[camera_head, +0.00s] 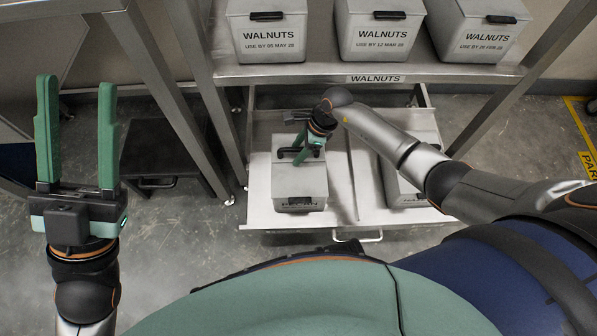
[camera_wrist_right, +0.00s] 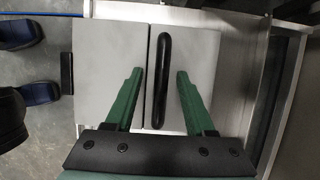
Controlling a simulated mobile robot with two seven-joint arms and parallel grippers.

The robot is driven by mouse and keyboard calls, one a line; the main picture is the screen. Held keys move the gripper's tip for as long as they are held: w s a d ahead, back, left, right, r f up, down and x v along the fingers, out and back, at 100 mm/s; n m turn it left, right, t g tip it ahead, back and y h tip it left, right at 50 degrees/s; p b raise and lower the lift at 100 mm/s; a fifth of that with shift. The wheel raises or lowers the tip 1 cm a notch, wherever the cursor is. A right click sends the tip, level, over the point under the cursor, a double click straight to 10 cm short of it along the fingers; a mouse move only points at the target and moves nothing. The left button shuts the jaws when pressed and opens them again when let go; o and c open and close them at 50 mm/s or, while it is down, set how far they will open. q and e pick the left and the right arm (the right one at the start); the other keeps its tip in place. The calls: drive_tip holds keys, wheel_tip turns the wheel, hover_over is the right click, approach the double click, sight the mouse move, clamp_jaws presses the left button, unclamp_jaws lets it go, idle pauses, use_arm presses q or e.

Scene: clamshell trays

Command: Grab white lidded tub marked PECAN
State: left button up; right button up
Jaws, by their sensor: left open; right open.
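A white lidded tub (camera_head: 300,185) with a dark handle on its lid stands in the left part of a pulled-out drawer. The small marking on its front is too blurred to read with certainty, but looks like PECAN. My right gripper (camera_head: 300,152) is over this tub's lid. In the right wrist view the tub (camera_wrist_right: 105,75) fills the middle, and its black bar handle (camera_wrist_right: 161,80) lies between the two open green fingers of my right gripper (camera_wrist_right: 158,82). Neither finger seems to press on the handle. My left gripper (camera_head: 76,130) is open and empty at the left, away from the drawer.
The drawer (camera_head: 345,213) also holds another white tub (camera_head: 403,185) at its right, partly hidden by my right arm. Several tubs marked WALNUTS (camera_head: 378,32) stand on the shelf (camera_head: 300,71) above. A metal post (camera_head: 160,85) rises left of the drawer.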

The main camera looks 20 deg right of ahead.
drive_tip(key=shift+c, duration=0.2)
clamp_jaws()
idle(0.3)
idle(0.9)
drive_tip(key=shift+w+r, duration=0.15)
